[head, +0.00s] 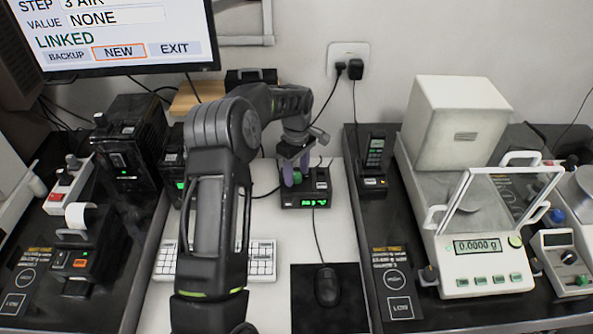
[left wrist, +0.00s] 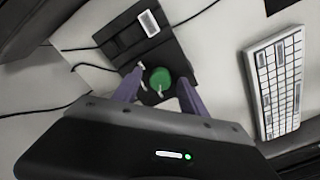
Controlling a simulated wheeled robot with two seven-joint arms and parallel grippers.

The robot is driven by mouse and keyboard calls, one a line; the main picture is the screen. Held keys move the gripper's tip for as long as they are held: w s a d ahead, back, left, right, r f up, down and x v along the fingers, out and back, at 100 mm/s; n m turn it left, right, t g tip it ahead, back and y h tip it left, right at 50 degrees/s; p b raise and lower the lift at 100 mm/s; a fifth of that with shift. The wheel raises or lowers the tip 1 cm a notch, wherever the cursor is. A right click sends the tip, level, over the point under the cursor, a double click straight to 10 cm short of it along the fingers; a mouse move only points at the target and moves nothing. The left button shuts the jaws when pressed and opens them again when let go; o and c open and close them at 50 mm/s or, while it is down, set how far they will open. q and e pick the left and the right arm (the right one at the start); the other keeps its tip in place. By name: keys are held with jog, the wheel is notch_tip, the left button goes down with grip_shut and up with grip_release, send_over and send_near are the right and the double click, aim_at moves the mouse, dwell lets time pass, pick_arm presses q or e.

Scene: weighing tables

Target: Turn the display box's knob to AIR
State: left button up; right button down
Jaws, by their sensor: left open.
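The display box (head: 321,190) is a small black box on the white table, with a lit green readout on its front whose text I cannot read surely. Its green round knob (left wrist: 161,79) shows in the left wrist view, with a pale pointer mark. The knob also shows in the head view (head: 297,177), partly hidden by my gripper. My left gripper (left wrist: 157,92) is open, with its purple fingers on either side of the knob; I cannot tell whether they touch it. In the head view my left gripper (head: 293,168) is above the box's left part. My right gripper is not in view.
A monitor (head: 110,72) at the back left reads STEP 3 AIR, VALUE NONE, LINKED. A keyboard (head: 262,262) lies partly behind my left arm. A mouse (head: 327,287) sits on a black pad. A handset (head: 375,155) and a balance (head: 480,252) stand to the right.

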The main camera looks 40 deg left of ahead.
pick_arm(q)
jog(key=shift+f, duration=0.1)
grip_shut()
dwell(0.5)
